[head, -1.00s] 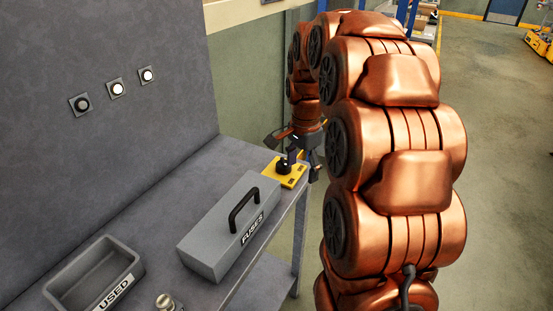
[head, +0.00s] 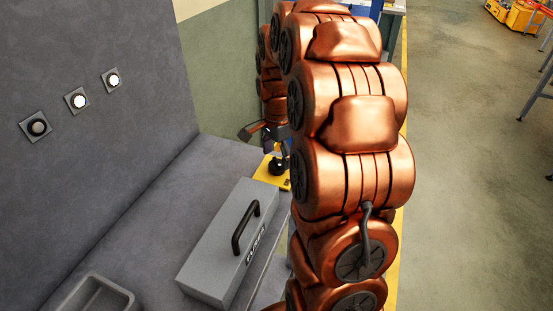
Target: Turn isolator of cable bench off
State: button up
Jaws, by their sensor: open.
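The isolator is a yellow plate (head: 264,172) with a black knob (head: 277,168) on top. It sits at the far end of the grey bench (head: 165,205), partly covered by my copper arm. My gripper (head: 268,140) is open, just above and behind the knob. Its fingers are small and partly hidden by my arm, so I cannot tell whether they touch the knob. The knob's exact setting is too small to read.
A grey fuse box (head: 222,250) with a black handle stands in front of the isolator. A grey open tray (head: 95,290) lies at the near left. Three round lamps sit on the back panel (head: 95,60); the leftmost looks dimmer. Open floor (head: 450,200) lies to the right.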

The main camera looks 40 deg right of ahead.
jog(key=shift+f, duration=1.35)
jog(key=c, duration=1.1)
